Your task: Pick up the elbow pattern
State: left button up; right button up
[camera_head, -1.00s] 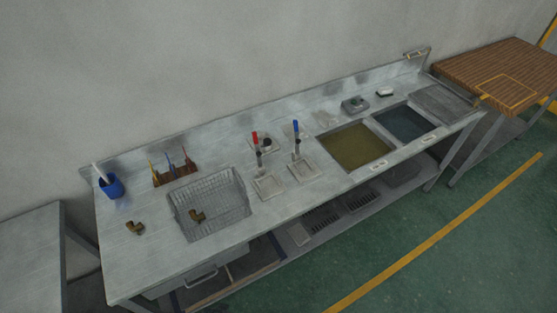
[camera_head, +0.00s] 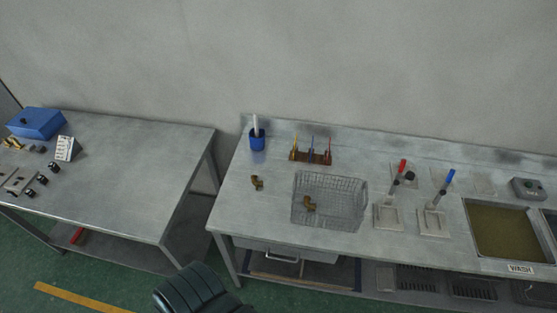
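A small brown elbow-shaped piece (camera_head: 257,183) lies on the metal bench top, left of the wire basket. A second brown elbow-shaped piece (camera_head: 310,204) lies inside the wire basket (camera_head: 350,188). I cannot tell from the frames which one is the elbow pattern. Neither gripper is in view.
A blue cup (camera_head: 257,140) and a tool rack (camera_head: 311,156) stand at the back of the bench (camera_head: 235,205). Two upright tools and a wash basin (camera_head: 506,232) are right. A second table (camera_head: 130,150) is left, past a gap. A dark ribbed object (camera_head: 196,291) shows at the bottom.

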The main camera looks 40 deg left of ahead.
aim_at(259, 183)
jog(key=u, duration=1.65)
